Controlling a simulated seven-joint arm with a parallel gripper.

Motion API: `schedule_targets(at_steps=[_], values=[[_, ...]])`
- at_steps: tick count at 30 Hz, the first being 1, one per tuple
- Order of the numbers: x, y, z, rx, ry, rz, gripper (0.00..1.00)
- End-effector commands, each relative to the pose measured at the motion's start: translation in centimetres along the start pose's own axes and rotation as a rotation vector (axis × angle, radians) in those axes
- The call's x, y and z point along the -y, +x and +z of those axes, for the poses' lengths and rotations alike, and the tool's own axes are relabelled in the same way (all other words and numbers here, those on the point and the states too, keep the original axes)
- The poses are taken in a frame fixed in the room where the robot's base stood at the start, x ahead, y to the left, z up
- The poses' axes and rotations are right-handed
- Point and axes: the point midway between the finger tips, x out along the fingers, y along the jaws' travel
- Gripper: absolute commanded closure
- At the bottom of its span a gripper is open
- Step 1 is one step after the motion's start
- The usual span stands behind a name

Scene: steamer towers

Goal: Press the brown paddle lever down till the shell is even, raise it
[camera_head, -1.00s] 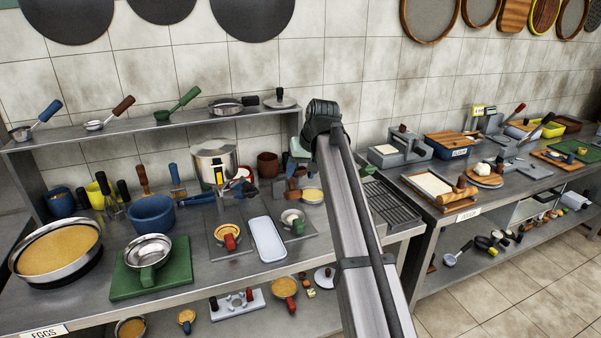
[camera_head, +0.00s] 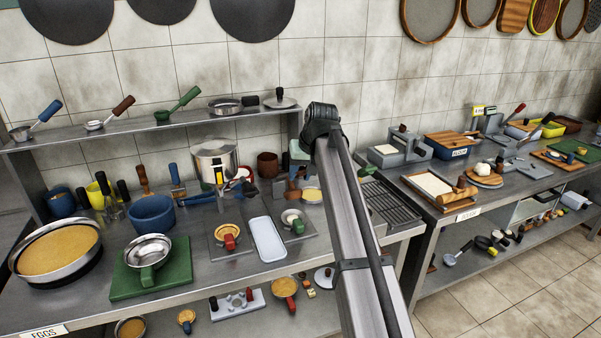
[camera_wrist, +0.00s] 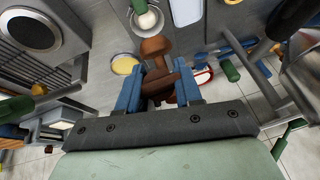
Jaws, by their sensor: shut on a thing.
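In the wrist view, my gripper (camera_wrist: 160,90) has its blue fingers shut on a brown lever (camera_wrist: 153,48), with brown parts between and just beyond the fingertips. In the head view, my gripper (camera_head: 284,189) is low over the back of the left bench, partly crowded by other items. The brown lever (camera_head: 293,193) shows there only as a small patch. A round, yellow-filled dish (camera_head: 312,195) lies beside it and also shows in the wrist view (camera_wrist: 125,64). I cannot tell whether this is the shell, or whether any shell is even.
A small round cup with a green handle (camera_head: 292,216) and a pale tray (camera_head: 267,240) stand close in front. A steel pot (camera_head: 214,162) is to the left and a dark grate (camera_head: 390,203) to the right. A raised shelf (camera_head: 130,128) runs behind.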

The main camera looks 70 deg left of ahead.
Motion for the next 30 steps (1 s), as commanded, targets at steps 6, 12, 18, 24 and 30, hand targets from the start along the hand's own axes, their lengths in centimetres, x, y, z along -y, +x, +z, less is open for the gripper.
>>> schedule_targets(at_steps=[6,12,18,24,30], values=[[0.0,0.1,0.3,-0.008,-0.001,-0.001,1.00],[-0.4,1.1,2.2,-0.068,-0.006,-0.011,1.00],[-1.0,3.4,4.9,-0.190,-0.019,-0.032,1.00],[-1.7,5.9,7.0,-0.315,-0.032,-0.052,1.00],[-2.2,8.2,8.4,-0.416,-0.043,-0.069,1.00]])
